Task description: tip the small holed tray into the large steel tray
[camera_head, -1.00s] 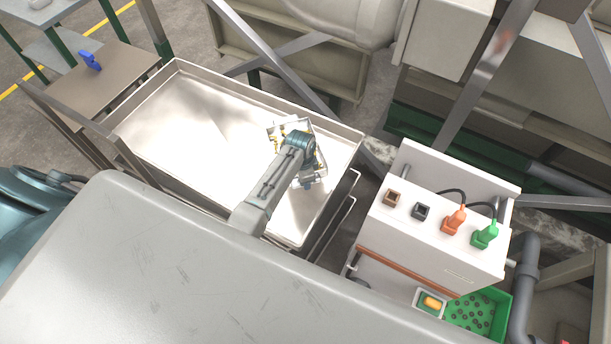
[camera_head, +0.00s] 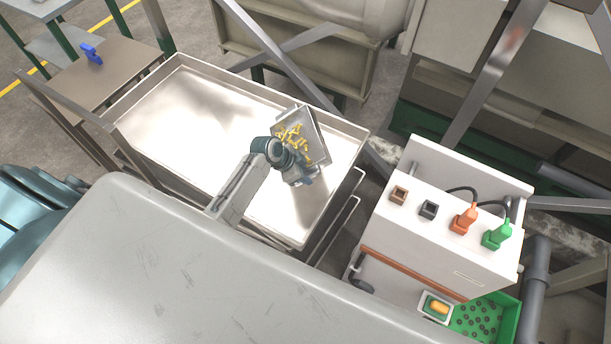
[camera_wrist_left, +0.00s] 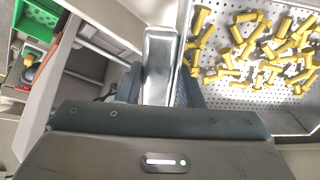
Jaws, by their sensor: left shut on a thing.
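The small holed tray (camera_head: 313,128) is held above the right part of the large steel tray (camera_head: 165,120) in the head view. It looks tilted, and brass-yellow pieces (camera_head: 292,138) still lie on its floor. The visible floor of the large tray looks bare. My right gripper is not in view.
A white control box (camera_head: 440,215) with orange and green plugs stands right of the large tray. A green bin (camera_head: 487,318) with small dark parts is below it. A brown table (camera_head: 85,85) with a blue object stands at the back left. Slanted metal beams rise behind the tray.

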